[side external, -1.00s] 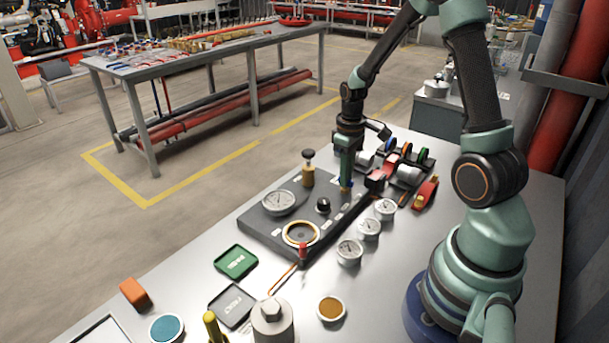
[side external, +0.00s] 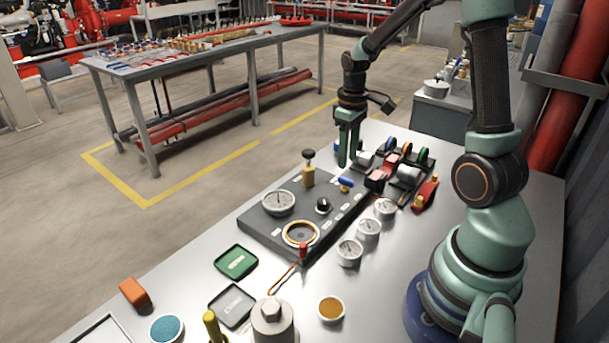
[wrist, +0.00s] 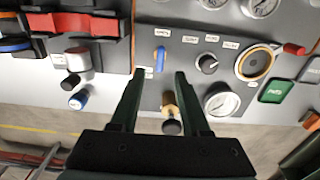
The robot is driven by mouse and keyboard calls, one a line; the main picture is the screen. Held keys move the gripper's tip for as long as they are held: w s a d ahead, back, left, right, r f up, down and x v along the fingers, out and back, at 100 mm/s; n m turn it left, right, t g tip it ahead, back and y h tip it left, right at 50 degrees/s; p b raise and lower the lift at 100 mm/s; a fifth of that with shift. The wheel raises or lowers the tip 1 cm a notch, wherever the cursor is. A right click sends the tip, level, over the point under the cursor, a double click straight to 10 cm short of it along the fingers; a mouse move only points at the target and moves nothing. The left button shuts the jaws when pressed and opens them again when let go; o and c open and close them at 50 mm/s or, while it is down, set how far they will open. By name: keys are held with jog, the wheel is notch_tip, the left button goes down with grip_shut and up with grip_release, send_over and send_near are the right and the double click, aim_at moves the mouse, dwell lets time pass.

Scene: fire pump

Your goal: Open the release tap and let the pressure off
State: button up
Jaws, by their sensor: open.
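The release tap (side external: 346,183) has a blue lever on a brass body, at the far end of the dark pump panel (side external: 262,232). My gripper (side external: 349,163) is open and empty, raised above and behind the tap. In the wrist view my gripper (wrist: 157,76) has its fingers apart, with the lever visible beyond the gap. A white-faced gauge (side external: 278,203) sits on the panel; its reading is too small to tell. A black knob (side external: 323,205) is beside the tap.
A brass post with a black cap (side external: 308,168) stands up near the tap. Loose gauges (side external: 369,228) line the panel's near side. Green (side external: 236,261) and grey (side external: 232,305) trays lie in front.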

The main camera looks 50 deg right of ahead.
aim_at(346, 178)
notch_tip(346, 178, up, 6)
dwell(0.5)
jog(key=s+a+r+t, duration=0.2)
jog(key=a+r, duration=0.1)
jog(key=a, duration=0.5)
jog(key=s+a+r+t, duration=0.3)
jog(key=a+r, duration=0.1)
jog(key=a, duration=0.5)
jog(key=shift+a+r+t, duration=0.25)
jog(key=shift+a+t, duration=0.05)
jog(key=shift+o, duration=0.3)
dwell(1.8)
